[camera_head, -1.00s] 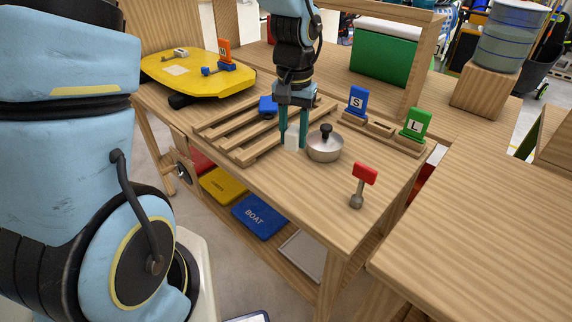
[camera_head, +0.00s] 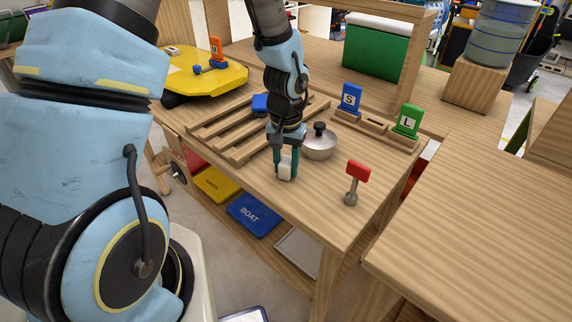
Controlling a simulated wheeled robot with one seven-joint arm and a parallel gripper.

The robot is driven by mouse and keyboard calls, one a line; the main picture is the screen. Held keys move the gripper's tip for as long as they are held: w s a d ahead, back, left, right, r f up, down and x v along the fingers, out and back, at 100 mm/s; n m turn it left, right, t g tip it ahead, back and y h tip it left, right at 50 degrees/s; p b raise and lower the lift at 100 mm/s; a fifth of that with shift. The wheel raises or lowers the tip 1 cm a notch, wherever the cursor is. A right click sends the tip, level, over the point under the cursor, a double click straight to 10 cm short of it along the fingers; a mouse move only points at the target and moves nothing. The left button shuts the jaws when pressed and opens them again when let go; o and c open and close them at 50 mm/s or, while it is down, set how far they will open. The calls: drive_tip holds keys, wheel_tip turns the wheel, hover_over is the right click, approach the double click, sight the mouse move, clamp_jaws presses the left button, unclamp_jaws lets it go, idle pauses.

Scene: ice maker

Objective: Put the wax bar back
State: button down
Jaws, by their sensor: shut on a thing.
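My gripper (camera_head: 285,172) points down over the front part of the wooden workbench (camera_head: 300,210), left of the red-topped stand. It is shut on a small white block, the wax bar (camera_head: 285,171), whose sides are partly covered by the teal fingers. I cannot tell whether the bar touches the bench top. A slatted wooden rack (camera_head: 238,152) lies behind and to the left of the gripper, with a blue block (camera_head: 260,103) at its far end.
A silver pot with a black knob (camera_head: 319,146) stands close behind right of my gripper. A red-topped metal stand (camera_head: 354,182) is farther right. Blue S (camera_head: 349,99) and green L (camera_head: 408,121) signs stand behind. A yellow board (camera_head: 205,80) lies back left.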

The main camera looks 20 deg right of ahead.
sight(286, 161)
drive_tip(key=shift+f, duration=0.2)
drive_tip(key=c, duration=0.5)
unclamp_jaws()
drive_tip(key=shift+r, duration=0.1)
wheel_tip(286, 161, up, 12)
drive_tip(key=w+a+r+n+t, duration=0.1)
drive_tip(key=a+n, duration=0.5)
drive_tip(key=a, duration=1.9)
drive_tip(key=shift+w+a+r+t, duration=0.15)
drive_tip(key=shift+r+t, duration=0.15)
drive_tip(key=shift+r, duration=0.3)
